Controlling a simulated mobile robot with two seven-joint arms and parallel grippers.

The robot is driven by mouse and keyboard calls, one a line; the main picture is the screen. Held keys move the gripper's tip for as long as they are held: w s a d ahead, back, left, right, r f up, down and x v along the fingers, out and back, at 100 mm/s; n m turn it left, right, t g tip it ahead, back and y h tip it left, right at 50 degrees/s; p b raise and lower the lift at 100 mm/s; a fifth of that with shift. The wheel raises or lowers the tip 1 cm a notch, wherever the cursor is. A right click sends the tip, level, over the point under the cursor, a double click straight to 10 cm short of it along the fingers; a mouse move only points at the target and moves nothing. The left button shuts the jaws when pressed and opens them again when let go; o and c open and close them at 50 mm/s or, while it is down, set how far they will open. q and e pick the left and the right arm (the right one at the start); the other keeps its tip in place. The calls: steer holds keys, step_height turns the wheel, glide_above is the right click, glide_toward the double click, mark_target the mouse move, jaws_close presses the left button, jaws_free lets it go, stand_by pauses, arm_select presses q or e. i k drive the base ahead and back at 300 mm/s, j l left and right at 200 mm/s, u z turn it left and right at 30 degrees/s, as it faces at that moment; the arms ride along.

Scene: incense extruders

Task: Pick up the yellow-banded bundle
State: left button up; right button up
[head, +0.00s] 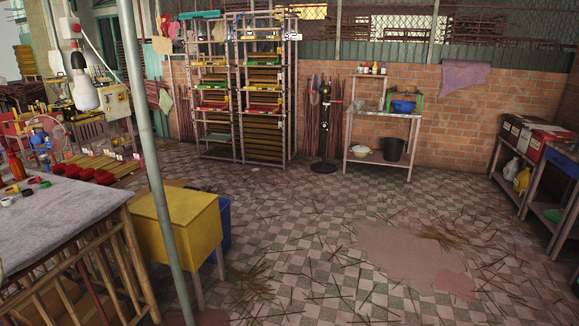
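Several bundles of sticks (95,168) with red and yellowish parts lie at the left in the head view, behind the grey-topped table (65,210). They are too small for me to tell which one, if any, has a yellow band. Neither of my grippers is in view.
A yellow box-like stand (190,228) and a grey pole (150,150) are right of the table. Tape rolls (33,180) lie on the table. A tall rack (262,95) and a small shelf table (385,125) stand at the back wall. Scattered sticks litter the open tiled floor (330,220).

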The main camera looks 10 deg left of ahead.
mark_target(74, 172)
steer(key=i+u, duration=0.45)
steer(key=i+l+u, duration=0.15)
steer(key=i+u, duration=0.3)
steer(key=i, duration=0.25)
steer(key=i+j+u, duration=0.15)
steer(key=i+u, duration=0.25)
steer(key=i, duration=0.2)
steer(key=i+u, duration=0.45)
steer(key=i, duration=0.45)
steer(key=j+u, duration=0.05)
